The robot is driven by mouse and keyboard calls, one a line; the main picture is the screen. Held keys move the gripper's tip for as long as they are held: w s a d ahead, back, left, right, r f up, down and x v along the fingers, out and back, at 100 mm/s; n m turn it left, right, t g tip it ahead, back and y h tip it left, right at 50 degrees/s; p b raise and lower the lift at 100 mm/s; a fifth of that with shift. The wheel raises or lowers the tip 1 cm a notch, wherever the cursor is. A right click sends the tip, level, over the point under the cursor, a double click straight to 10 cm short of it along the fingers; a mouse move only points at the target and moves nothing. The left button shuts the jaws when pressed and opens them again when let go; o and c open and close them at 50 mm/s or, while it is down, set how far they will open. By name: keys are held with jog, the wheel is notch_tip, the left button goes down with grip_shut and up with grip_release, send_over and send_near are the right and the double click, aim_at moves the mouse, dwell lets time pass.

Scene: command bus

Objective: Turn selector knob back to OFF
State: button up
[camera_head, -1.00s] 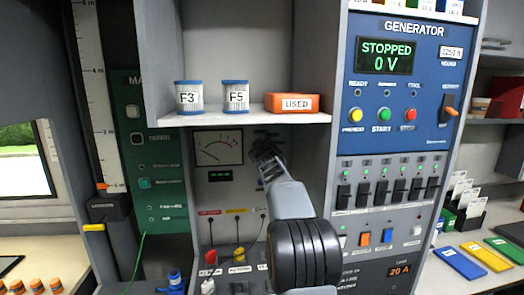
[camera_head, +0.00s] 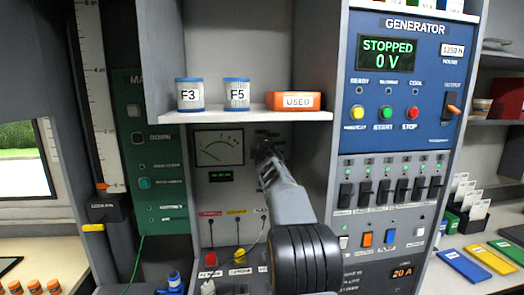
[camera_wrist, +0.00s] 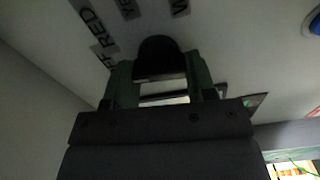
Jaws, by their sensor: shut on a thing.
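The selector knob (camera_wrist: 158,52) is a dark, rounded knob on the grey panel in the wrist view. Printed labels stand around it, among them RED and one partly covered that ends in F. My gripper (camera_wrist: 160,78) has one finger on each side of the knob and is shut on it. In the head view my gripper (camera_head: 264,147) reaches the panel right of the analog meter (camera_head: 219,148), and my arm hides most of the knob. I cannot tell which label the knob points to.
A shelf (camera_head: 250,117) with canisters F3 (camera_head: 189,95) and F5 (camera_head: 236,95) and an orange USED box (camera_head: 295,101) hangs just above my gripper. Red and yellow plugs with cables are below. The generator panel (camera_head: 400,90) stands to the right.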

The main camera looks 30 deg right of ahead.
jog(key=shift+f+n, duration=0.15)
jog(key=shift+n, duration=0.55)
jog(key=o, duration=0.9)
jog(key=shift+o, duration=0.2)
jog(key=shift+s, duration=0.1)
jog(key=b+v, duration=0.3)
jog(key=v, duration=1)
jog(key=shift+s+a+b, duration=0.2)
jog(key=shift+s+b, duration=0.1)
jog(key=s+a+f+m+g+y, duration=0.4)
jog(key=s+a+f+m+g, duration=0.2)
jog(key=s+a+f, duration=0.5)
jog(key=s+a+f+m+g+y, duration=0.3)
jog(key=s+a+f+m+g, duration=0.3)
jog(key=s+a+f, duration=0.5)
jog(key=a+f+m, duration=0.1)
jog(key=a+f, duration=0.2)
jog(key=f, duration=0.5)
jog(key=shift+y, duration=0.4)
